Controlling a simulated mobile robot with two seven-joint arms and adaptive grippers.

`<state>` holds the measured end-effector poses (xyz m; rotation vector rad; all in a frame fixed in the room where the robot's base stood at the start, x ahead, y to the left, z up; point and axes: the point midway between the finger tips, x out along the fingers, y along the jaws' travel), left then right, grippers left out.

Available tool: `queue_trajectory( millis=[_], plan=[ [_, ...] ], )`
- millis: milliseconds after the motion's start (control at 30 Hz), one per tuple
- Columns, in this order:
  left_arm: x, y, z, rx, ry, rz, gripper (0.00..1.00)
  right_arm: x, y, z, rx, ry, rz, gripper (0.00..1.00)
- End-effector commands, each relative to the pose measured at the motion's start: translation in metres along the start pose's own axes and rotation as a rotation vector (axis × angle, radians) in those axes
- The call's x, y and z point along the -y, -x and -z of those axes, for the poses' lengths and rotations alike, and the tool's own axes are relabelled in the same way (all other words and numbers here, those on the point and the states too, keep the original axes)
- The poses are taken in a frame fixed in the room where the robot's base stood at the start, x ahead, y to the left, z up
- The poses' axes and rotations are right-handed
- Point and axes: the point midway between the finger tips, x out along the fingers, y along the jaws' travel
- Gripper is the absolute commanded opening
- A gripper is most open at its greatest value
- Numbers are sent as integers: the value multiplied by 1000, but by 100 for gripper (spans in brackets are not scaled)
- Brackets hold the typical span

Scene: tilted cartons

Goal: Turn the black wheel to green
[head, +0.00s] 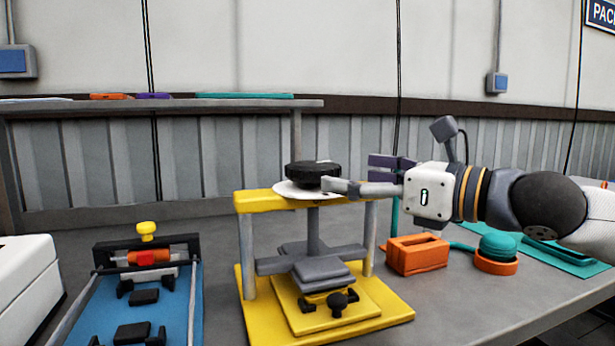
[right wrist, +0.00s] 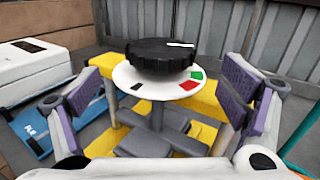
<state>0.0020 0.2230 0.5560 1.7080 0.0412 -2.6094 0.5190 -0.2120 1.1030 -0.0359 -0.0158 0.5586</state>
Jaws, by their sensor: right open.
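The black wheel (head: 312,169) lies flat above a white disc (head: 290,190) on top of the yellow stand. In the right wrist view the wheel (right wrist: 163,58) has a white line on its top, toward the far right. The disc (right wrist: 125,78) there shows a dark patch (right wrist: 136,87) front left, a red patch (right wrist: 188,85) front right and a green patch (right wrist: 197,75) just right of the red. My right gripper (head: 350,174) is open beside the wheel, reaching in from the right, its fingers spread wider than the wheel. My left gripper is not in view.
The yellow stand (head: 395,310) has a grey block and black knob below. A blue fixture (head: 185,320) with a red part stands left, beside a white box (head: 25,280). An orange box (head: 417,254) and a teal-topped orange item (head: 497,262) lie right. A shelf (head: 200,103) runs behind.

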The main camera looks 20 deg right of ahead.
Motion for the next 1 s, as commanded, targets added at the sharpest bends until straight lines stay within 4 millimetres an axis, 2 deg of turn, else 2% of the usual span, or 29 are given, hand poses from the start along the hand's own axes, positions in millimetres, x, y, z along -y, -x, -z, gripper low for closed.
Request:
queue_trajectory(
  millis=[33,100,300,433,667,900,1000],
  plan=[
    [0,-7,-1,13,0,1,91,-1,-16,8,-9,-4,-5,91],
    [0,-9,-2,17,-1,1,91,-2,-33,6,-7,-3,-5,91],
    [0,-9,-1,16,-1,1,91,-1,-69,1,-2,0,-2,91],
    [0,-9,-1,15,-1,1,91,-1,-78,1,-1,2,-1,91],
    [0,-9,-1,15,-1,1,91,0,-79,1,-2,2,-1,91],
    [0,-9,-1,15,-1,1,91,0,-79,1,-2,3,-1,42],
    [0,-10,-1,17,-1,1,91,-1,-79,2,-3,3,1,42]
  ],
)
